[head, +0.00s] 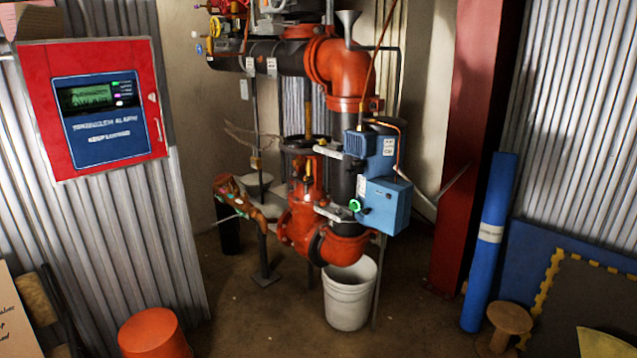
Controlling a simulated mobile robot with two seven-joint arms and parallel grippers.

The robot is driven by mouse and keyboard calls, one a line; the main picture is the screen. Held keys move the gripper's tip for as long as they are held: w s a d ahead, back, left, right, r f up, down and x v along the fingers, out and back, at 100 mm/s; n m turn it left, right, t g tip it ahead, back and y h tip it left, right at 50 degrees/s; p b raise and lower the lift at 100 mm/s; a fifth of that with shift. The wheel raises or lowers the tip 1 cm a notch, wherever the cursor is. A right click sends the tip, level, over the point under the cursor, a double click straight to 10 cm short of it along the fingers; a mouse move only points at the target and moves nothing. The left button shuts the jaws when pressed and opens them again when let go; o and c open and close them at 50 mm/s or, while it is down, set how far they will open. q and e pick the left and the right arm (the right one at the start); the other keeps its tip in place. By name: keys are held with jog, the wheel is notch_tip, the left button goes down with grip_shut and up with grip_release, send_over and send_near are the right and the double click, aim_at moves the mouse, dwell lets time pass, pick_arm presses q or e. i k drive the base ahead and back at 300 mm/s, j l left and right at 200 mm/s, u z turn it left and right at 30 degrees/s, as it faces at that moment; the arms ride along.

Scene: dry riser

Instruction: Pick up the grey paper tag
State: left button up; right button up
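All are too small to tell which is the grey paper tag. Neither of my grippers is in view.
Orange riser pipework (325,65) with a blue box (384,205) fills the middle. A white bucket (349,295) stands below. An orange bucket (152,333), a red alarm panel (95,108), a blue tube (490,240) and a wooden spool (510,318) stand around. The middle floor is bare.

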aim_at(244, 86)
jog(key=i+j, duration=0.1)
jog(key=i, duration=0.55)
jog(key=i+j+z, duration=0.15)
jog(key=i, duration=0.55)
